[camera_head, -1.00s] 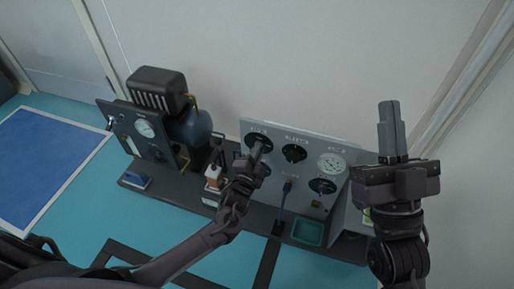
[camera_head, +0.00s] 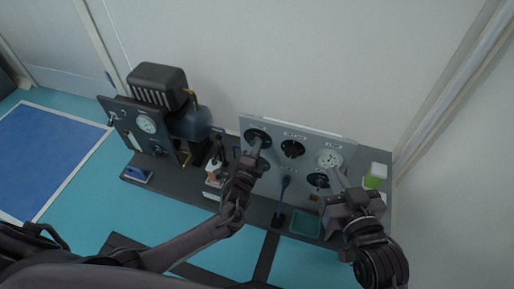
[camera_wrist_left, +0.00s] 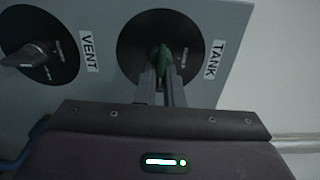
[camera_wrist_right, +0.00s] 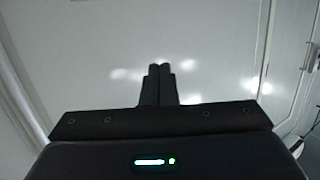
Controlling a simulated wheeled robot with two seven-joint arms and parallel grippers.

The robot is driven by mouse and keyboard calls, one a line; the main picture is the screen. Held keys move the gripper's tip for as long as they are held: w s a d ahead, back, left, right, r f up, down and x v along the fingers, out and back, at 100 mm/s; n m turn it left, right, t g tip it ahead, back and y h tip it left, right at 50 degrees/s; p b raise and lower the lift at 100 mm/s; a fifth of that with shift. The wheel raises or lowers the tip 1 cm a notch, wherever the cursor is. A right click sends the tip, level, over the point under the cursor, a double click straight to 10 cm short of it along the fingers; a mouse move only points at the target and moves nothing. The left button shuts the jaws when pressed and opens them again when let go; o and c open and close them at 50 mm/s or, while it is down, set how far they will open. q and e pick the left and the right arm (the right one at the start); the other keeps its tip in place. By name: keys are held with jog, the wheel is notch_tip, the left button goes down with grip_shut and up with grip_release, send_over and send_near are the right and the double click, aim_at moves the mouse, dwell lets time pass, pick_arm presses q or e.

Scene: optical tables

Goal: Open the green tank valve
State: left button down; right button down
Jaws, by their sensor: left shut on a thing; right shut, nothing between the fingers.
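The green tank valve knob (camera_wrist_left: 163,60) sits in the middle of a round black dial beside the label TANK in the left wrist view. My left gripper (camera_wrist_left: 161,75) is shut on this knob, with one finger on each side of it. In the head view my left gripper (camera_head: 256,148) reaches the upper-left dial (camera_head: 257,137) of the grey panel (camera_head: 318,140) and hides the knob. My right gripper (camera_head: 337,174) is shut and empty in front of the panel's right part, near the gauge. Its closed fingers show in the right wrist view (camera_wrist_right: 160,70).
A black knob beside the label VENT (camera_wrist_left: 28,56) lies near the tank dial. The panel also bears a gauge (camera_head: 329,158) and another black dial (camera_head: 292,149). A pump unit (camera_head: 158,88), a teal tray (camera_head: 305,225) and a green-and-white box (camera_head: 375,175) stand nearby.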

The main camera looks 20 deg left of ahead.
pick_arm(q)
jog(key=c, duration=1.6)
grip_release()
jog(key=shift+o, duration=0.2)
jog(key=shift+s, duration=0.1)
